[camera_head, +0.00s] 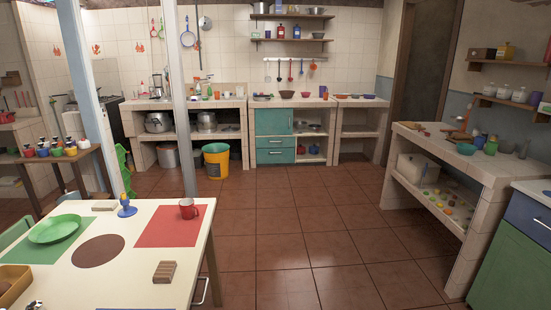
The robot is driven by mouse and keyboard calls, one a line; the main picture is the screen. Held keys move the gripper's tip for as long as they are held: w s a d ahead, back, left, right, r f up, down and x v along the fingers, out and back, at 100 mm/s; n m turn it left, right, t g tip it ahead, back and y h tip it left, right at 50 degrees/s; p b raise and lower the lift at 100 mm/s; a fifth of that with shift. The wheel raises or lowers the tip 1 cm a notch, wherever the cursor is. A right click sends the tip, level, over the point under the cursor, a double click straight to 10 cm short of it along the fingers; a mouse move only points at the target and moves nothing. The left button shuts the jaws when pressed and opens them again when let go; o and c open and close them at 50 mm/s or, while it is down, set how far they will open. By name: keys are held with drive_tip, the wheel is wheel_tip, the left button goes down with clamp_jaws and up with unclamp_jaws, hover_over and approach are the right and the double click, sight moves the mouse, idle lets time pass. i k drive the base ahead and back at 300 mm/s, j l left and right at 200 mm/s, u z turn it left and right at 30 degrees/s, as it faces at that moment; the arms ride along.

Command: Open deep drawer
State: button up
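A teal cabinet is built into the tiled counter at the back middle. It has a door (273,122) at the top, an upper drawer (266,143) and a lower drawer (266,157) below it. All of these fronts look shut and flush. At the right edge, nearer, a cabinet has a blue drawer (528,216) above a green front (508,262); both look shut. I cannot tell which of these is the deep drawer. My gripper is not in view.
A table (215,235) with a green plate (55,229) and a red mug (188,208) fills the near left. A yellow bucket (216,161) stands left of the teal cabinet. A tiled counter (465,160) lines the right. The tiled floor (320,215) between is clear.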

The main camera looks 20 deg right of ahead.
sight(270, 155)
drive_tip(key=i+z, duration=0.15)
drive_tip(key=z, duration=0.25)
drive_tip(key=i, duration=6.4)
drive_tip(key=i+z, duration=0.1)
drive_tip(key=i, duration=2)
